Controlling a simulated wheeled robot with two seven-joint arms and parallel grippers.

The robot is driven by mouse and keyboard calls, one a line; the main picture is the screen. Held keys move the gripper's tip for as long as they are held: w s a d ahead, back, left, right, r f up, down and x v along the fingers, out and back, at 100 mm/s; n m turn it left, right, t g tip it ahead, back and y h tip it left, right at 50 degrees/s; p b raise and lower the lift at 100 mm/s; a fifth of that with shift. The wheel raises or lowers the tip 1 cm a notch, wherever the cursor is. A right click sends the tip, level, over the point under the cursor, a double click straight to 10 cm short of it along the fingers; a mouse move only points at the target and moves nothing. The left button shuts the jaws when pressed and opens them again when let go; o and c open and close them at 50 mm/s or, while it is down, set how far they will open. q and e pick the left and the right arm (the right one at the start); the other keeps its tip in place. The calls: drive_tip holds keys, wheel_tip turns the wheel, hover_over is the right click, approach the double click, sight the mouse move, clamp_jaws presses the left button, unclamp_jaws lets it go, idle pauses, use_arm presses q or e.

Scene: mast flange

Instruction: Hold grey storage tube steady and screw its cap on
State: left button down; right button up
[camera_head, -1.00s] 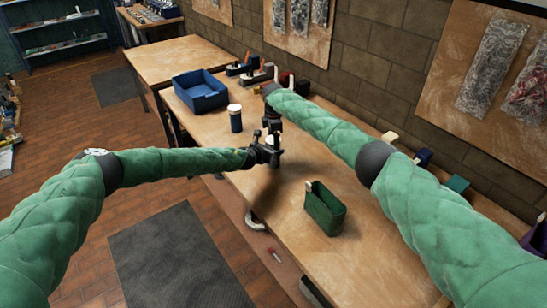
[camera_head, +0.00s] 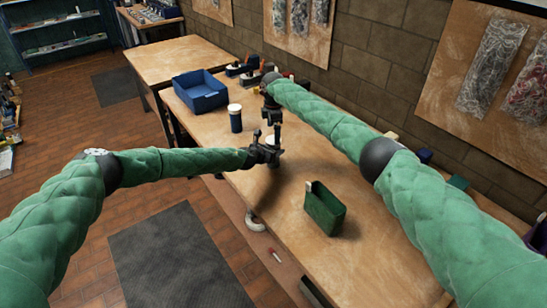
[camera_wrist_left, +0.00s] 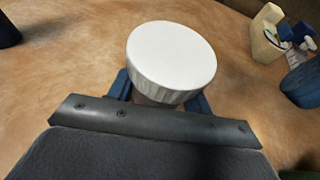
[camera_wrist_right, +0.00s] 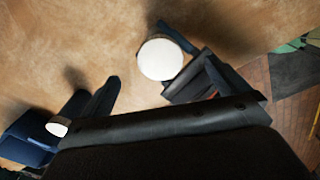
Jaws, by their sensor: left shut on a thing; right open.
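The white ribbed cap (camera_wrist_left: 170,50) sits on top of the storage tube in the left wrist view, and it looks level there. Most of the tube is hidden by the cap and by my left gripper (camera_head: 270,152), which is shut on it above the workbench. I cannot tell whether the cap is threaded on. My right gripper (camera_head: 270,124) is open and points down just above the cap. In the right wrist view the cap (camera_wrist_right: 160,58) shows beyond and between the spread fingers, apart from them.
On the workbench (camera_head: 285,250) stand a dark blue container with a white lid (camera_head: 235,118), a blue bin (camera_head: 200,92) behind it and a green bin (camera_head: 325,208) in front. Several small items line the wall. The bench between the green bin and my grippers is clear.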

wheel_tip(320, 180, up, 12)
idle(0.5)
drive_tip(key=shift+f, duration=0.1)
use_arm(q)
drive_tip(key=c, duration=0.6)
unclamp_jaws()
drive_tip(key=shift+o, duration=0.2)
drive_tip(key=b+v, duration=0.1)
drive_tip(key=v, duration=0.6)
drive_tip(key=shift+s+a, duration=0.25)
drive_tip(key=shift+s, duration=0.05)
use_arm(e)
drive_tip(key=shift+f, duration=0.75)
use_arm(q)
drive_tip(key=shift+r, duration=0.15)
